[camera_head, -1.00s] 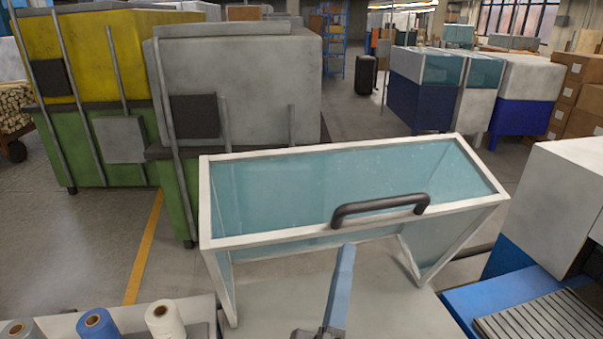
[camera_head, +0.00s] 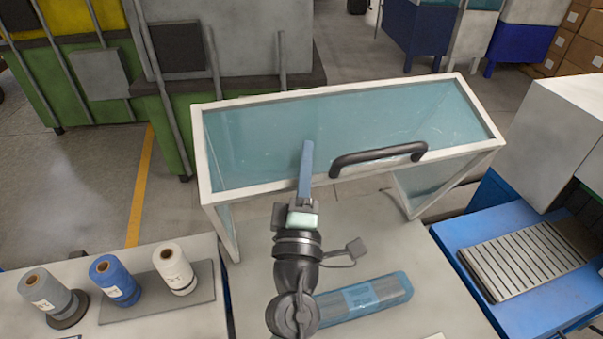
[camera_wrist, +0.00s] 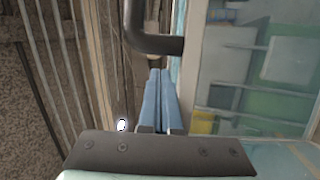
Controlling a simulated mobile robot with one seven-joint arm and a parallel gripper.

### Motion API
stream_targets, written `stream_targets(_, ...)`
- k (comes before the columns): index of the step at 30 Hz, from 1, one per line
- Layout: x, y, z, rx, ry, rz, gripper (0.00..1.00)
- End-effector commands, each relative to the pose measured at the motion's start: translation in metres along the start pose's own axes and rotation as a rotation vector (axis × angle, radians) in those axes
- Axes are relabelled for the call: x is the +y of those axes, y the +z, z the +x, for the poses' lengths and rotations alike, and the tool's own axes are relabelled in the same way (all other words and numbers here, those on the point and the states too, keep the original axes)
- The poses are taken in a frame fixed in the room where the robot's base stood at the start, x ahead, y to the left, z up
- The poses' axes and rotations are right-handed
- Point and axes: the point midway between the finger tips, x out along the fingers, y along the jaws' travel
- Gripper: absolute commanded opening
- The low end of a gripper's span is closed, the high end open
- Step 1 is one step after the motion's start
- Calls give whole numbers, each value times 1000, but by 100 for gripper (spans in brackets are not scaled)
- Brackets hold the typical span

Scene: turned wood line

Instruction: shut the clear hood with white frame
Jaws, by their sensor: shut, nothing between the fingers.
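The clear hood with white frame (camera_head: 196,152) stands raised over a pale table in the head view, its bluish panel (camera_head: 270,140) facing up. A dark bar handle (camera_head: 378,158) is fixed on its front edge. The handle also shows at the top of the wrist view (camera_wrist: 150,38). My gripper (camera_head: 307,150) is shut and empty, with blue fingers pointing away from me. In the head view it overlaps the hood's front rail just left of the handle. In the wrist view its fingertips (camera_wrist: 160,75) are close to the handle's end; I cannot tell whether they touch.
Below the hood, a blue-wrapped pack (camera_head: 365,298) lies on the pale table (camera_head: 385,240). Spools of white and blue (camera_head: 115,280) stand at the left. A blue unit with a slatted plate (camera_head: 525,255) is at the right. Green and grey machines (camera_head: 165,110) stand behind.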

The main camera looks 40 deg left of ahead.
Motion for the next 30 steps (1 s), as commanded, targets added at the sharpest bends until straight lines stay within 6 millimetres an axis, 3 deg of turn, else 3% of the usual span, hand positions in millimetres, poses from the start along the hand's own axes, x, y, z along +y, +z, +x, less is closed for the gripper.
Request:
stream_targets(1, -4, 11, -9, -9, -7, -2, 0)
stream_targets(7, -2, 25, -21, -6, -5, -1, 0)
stream_targets(23, -4, 29, -24, -6, -1, 0, 0)
stream_targets(30, -11, 40, -31, -7, 31, 10, 0)
